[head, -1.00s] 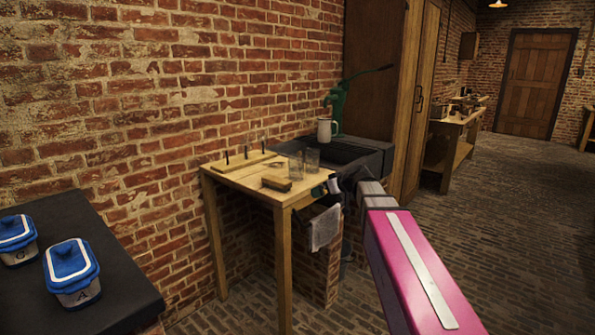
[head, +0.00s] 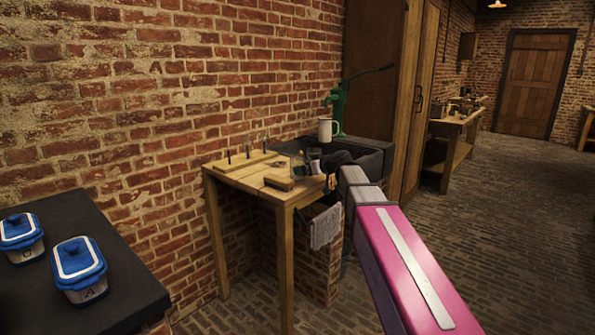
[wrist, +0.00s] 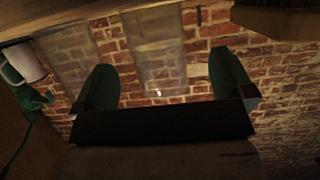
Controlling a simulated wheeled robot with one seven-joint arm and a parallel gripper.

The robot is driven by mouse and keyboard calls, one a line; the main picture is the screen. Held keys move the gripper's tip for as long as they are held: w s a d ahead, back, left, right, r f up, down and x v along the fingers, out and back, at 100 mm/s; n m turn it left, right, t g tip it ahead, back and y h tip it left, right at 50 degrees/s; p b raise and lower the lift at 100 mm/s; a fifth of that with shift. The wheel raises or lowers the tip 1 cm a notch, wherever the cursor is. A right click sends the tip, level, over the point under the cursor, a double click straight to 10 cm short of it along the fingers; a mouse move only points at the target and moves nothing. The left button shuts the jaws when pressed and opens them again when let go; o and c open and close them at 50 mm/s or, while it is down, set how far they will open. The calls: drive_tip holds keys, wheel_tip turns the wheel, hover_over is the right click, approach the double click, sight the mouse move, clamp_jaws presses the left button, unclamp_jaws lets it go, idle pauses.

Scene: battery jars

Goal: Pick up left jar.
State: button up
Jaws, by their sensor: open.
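Two clear glass jars stand on the small wooden table (head: 235,178). In the wrist view the picture is upside down. The left jar (wrist: 153,40) shows between my two fingers there, and the right jar (wrist: 72,55) shows off to one side, towards the mug. My gripper (wrist: 164,64) is open and empty, with a dark finger on either side of the left jar in the picture. I cannot tell how deep the jar sits between them. In the head view my gripper (head: 318,165) is over the table's right part and largely hides the jars.
A wooden brush (head: 279,182) lies close in front of the jars. A rack with dark pegs (head: 244,159) is at the table's back. A white mug (head: 326,130) stands by the dark sink (head: 374,160). Blue-lidded containers (head: 79,270) sit on a dark counter at left.

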sight(303, 162)
drive_tip(key=x, duration=0.4)
drive_tip(key=shift+w+d+f, duration=0.1)
drive_tip(key=shift+w+f, duration=0.05)
drive_tip(key=shift+w, duration=0.05)
drive_tip(key=c, duration=1.1)
drive_tip(key=shift+c, duration=0.2)
drive_tip(key=shift+r, duration=1.4)
drive_tip(key=s+d+r, duration=0.4)
drive_tip(key=s+r, duration=0.4)
drive_tip(key=s, duration=0.2)
drive_tip(key=shift+s+d, duration=0.3)
drive_tip(key=shift+s, duration=0.05)
drive_tip(key=shift+r, duration=0.15)
